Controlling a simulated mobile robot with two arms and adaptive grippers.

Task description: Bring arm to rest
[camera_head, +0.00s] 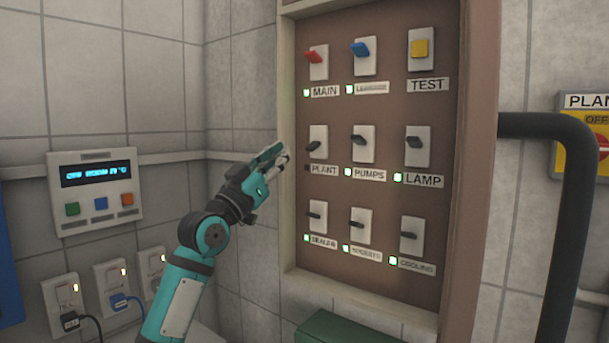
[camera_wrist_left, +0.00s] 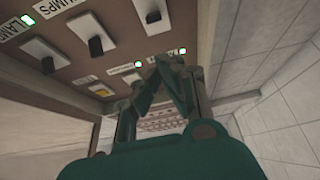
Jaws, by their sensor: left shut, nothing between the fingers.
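My left gripper (camera_head: 277,157) is at the left edge of the switch panel (camera_head: 385,110), beside the PLANT switch (camera_head: 315,145). Its fingers are shut with nothing between them. It looks apart from the PLANT switch, but contact with the frame cannot be told. The left arm is teal and rises from the bottom of the head view. In the left wrist view the gripper's fingers (camera_wrist_left: 168,80) are together, with the panel's switches (camera_wrist_left: 98,45) seen tilted beyond them. My right gripper is not in view.
The panel's wooden frame (camera_head: 287,215) stands out from the tiled wall. A display box (camera_head: 97,190) and several sockets (camera_head: 112,289) are at the left. A green box (camera_head: 340,328) is below the panel. A dark pipe (camera_head: 575,190) runs at the right.

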